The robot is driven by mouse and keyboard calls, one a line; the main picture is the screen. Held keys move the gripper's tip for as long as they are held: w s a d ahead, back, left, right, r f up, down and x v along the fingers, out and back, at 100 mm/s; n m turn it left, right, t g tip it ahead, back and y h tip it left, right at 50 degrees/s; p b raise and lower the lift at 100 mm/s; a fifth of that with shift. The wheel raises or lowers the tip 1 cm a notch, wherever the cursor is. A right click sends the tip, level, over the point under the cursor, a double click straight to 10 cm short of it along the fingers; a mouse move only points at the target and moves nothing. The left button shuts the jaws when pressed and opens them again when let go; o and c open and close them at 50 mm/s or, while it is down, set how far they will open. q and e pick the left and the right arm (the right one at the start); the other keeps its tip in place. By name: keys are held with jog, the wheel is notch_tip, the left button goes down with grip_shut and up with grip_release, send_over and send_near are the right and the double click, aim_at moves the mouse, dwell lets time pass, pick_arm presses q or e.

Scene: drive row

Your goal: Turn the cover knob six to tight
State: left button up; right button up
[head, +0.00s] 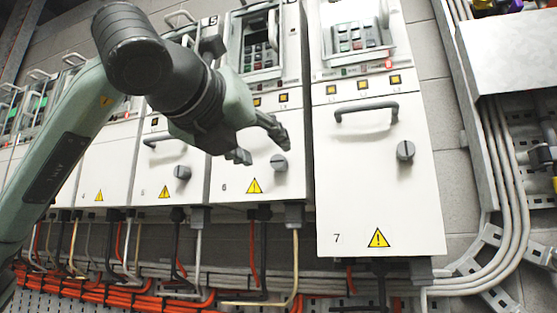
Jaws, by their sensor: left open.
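The cover of drive six (229,178) is a white panel marked "6" with a yellow warning triangle. Its cover knob (279,163) is a round grey knob with a raised bar, at the panel's right side. My left gripper (263,148) is in front of the panel's upper part, just left of and above the knob in the picture. Its fingers are apart with nothing between them. I cannot tell how far it is from the knob in depth. My left arm hides part of the cover, including where a handle would be. My right gripper is not in view.
Cover seven (355,205) stands to the right with a dark handle (366,110) and its own knob (405,151). Cover five (165,185) with its knob (182,172) is to the left. Cables and orange conduits (120,295) run below. Grey pipes (497,150) run at the right.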

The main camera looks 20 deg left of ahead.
aim_at(277, 162)
pick_arm(q)
jog(key=shift+y, duration=0.3)
jog(key=w, duration=0.2)
jog(key=w+p, duration=0.1)
jog(key=w, duration=0.3)
jog(key=shift+w+a+r+p, duration=0.1)
jog(key=shift+a+r+p, duration=0.2)
jog(key=shift+p, duration=0.05)
jog(key=shift+w+f, duration=0.1)
jog(key=shift+w, duration=0.55)
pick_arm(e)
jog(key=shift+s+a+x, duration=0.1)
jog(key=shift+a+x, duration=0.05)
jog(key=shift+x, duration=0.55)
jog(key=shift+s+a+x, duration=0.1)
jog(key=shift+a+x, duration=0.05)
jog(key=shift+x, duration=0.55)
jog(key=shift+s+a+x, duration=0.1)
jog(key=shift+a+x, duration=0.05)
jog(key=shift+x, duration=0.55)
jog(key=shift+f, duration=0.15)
pick_arm(q)
jog(key=shift+d, duration=0.1)
grip_shut()
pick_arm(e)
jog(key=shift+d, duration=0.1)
